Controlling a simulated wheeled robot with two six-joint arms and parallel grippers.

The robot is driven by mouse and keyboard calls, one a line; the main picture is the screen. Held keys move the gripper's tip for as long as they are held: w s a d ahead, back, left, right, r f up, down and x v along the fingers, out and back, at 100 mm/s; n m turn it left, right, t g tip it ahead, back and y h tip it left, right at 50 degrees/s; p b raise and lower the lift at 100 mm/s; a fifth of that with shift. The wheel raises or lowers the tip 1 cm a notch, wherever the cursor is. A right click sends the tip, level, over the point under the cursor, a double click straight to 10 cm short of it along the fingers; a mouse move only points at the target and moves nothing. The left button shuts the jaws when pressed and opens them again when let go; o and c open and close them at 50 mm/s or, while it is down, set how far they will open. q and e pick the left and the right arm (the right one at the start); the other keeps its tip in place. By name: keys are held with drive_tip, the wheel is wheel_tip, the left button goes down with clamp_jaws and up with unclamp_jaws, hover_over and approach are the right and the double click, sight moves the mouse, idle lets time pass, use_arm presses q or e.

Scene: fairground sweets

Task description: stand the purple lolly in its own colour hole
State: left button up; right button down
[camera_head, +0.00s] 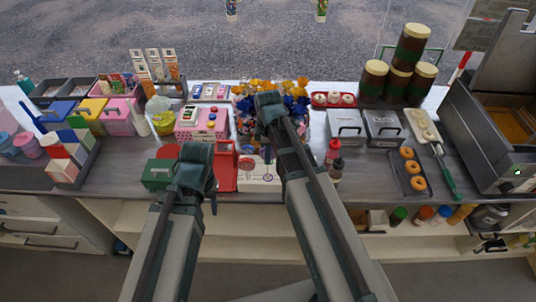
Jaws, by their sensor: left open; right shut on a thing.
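A white block (252,185) stands near the counter's front edge between my two arms. A small round purple lolly (268,177) shows at the block's right part; whether it is above the block or touching it I cannot tell. My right gripper (268,153) is just above the lolly, shut on it, partly hidden by my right arm. A red round piece (246,163) is at the block's left part. My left gripper (213,202) is open, left of the block, small and mostly hidden by its arm. The holes are too small to make out.
A red tray (226,172) and a green box (158,174) lie left of the block. Red and dark bottles (333,152) stand right of my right arm. A heap of wrapped sweets (297,100) is behind. A doughnut tray (400,182) is further right.

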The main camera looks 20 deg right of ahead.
drive_tip(key=shift+f, duration=0.25)
idle(0.7)
drive_tip(key=shift+f+b, duration=0.25)
drive_tip(key=shift+b, duration=0.05)
idle(0.3)
drive_tip(key=shift+f+b, duration=0.6)
drive_tip(key=shift+f+b, duration=0.65)
drive_tip(key=shift+b, duration=0.05)
drive_tip(key=shift+f, duration=0.1)
